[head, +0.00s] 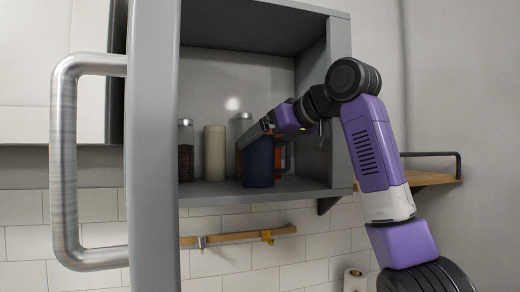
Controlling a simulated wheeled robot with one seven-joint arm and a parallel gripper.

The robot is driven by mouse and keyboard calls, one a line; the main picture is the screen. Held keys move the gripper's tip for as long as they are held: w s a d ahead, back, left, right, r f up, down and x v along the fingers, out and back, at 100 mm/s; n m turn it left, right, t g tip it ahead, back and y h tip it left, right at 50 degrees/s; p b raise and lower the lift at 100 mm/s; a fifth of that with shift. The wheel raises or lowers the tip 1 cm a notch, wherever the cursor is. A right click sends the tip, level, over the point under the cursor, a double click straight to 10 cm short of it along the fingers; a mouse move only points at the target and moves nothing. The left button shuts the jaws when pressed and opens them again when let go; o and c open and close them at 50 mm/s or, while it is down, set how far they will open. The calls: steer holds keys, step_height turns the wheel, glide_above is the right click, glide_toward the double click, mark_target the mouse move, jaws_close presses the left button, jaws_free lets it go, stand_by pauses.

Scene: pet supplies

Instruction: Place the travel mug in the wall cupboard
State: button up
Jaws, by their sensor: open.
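The dark blue travel mug (258,162) stands upright on the cupboard's bottom shelf, near the front and right of the middle. The wall cupboard (340,120) is grey, with its door (152,150) swung open on the left. My gripper (254,134) reaches in from the right and is at the mug's top. Its jaws are open; their exact contact with the mug is hard to make out, and they hide part of its rim.
On the same shelf stand a jar with dark contents (186,155), a beige canister (214,152) and a metal-topped container (243,122). A red-orange item (281,156) is partly hidden behind the mug. A wooden shelf (425,179) is at right.

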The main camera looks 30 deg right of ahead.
steer(key=b+v, duration=0.3)
steer(key=v, duration=0.6)
steer(key=shift+s, duration=0.2)
